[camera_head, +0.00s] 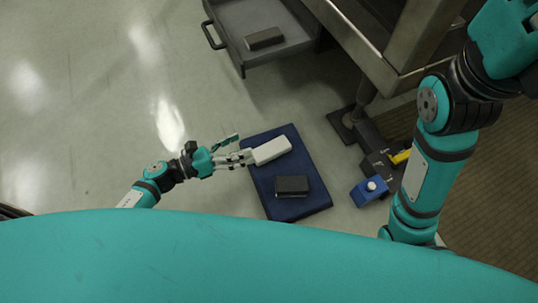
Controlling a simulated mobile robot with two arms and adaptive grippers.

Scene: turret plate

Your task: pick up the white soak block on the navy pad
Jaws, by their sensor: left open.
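The white soak block (271,150) lies on the upper part of the navy pad (318,195), set at a slant. My left gripper (244,156) comes in from the left and is open. Its fingertips are at the left end of the white block. I cannot tell whether they touch it or reach around it. A dark block (292,186) lies lower on the same pad, apart from the white one. My right arm stands at the right, and its gripper is out of the picture.
An open grey drawer (285,55) with a dark block (263,39) inside juts out above the pad. A metal table leg (364,95) stands right of the pad. A blue box (369,191) and a yellow item (401,156) lie near it. The floor at left is clear.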

